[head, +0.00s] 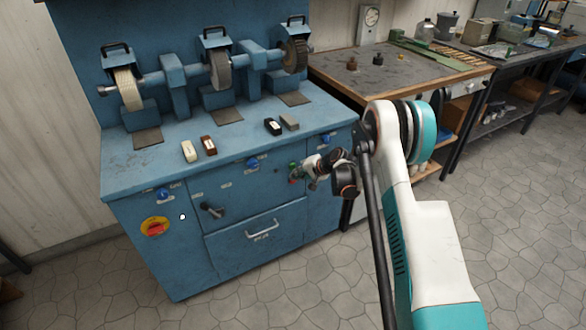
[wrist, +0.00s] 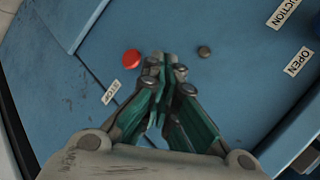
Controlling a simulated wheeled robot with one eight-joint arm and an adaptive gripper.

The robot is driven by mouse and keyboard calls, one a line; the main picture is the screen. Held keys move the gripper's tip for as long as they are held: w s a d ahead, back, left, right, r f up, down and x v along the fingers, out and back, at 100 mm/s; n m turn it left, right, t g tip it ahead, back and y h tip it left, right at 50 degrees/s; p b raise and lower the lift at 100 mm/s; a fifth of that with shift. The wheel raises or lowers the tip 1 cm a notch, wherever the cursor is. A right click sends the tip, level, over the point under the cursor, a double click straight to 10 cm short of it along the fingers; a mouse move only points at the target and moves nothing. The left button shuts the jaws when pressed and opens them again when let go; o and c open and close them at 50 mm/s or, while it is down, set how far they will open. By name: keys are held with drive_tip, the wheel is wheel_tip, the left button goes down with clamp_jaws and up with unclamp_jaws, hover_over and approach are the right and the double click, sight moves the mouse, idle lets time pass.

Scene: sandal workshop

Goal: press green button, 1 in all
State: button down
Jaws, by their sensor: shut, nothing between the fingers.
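My gripper (head: 297,172) is shut and empty, with its fingertips close to the front of the blue cabinet (head: 255,207). In the wrist view the closed fingertips (wrist: 164,62) point at the blue panel, just right of a red button (wrist: 131,59) with a STOP label. No green button shows in the wrist view; the fingers cover part of the panel. In the head view a small green spot shows at the fingertips, but I cannot tell whether it is the button or a green finger. I cannot tell whether the fingertips touch the panel.
A small grey round part (wrist: 204,51) and an OPEN label (wrist: 300,61) are on the panel right of the fingers. A red emergency knob on a yellow plate (head: 155,227) is at the cabinet's left. Grinding wheels (head: 220,70) stand on top. The floor in front is clear.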

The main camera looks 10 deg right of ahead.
drive_tip(key=shift+w, duration=0.1)
idle(0.3)
drive_tip(key=shift+w+a, duration=0.15)
drive_tip(key=shift+w, duration=0.15)
drive_tip(key=shift+w+a, duration=0.1)
drive_tip(key=shift+w, duration=0.3)
idle(0.7)
drive_tip(key=shift+s, duration=0.15)
idle(0.3)
drive_tip(key=shift+s+d, duration=0.25)
drive_tip(key=shift+s, duration=0.45)
drive_tip(key=shift+s+d, duration=0.25)
drive_tip(key=shift+s, duration=0.55)
drive_tip(key=shift+s+d, duration=0.25)
drive_tip(key=shift+s, duration=0.5)
drive_tip(key=shift+s+d, duration=0.25)
drive_tip(key=shift+s, duration=0.55)
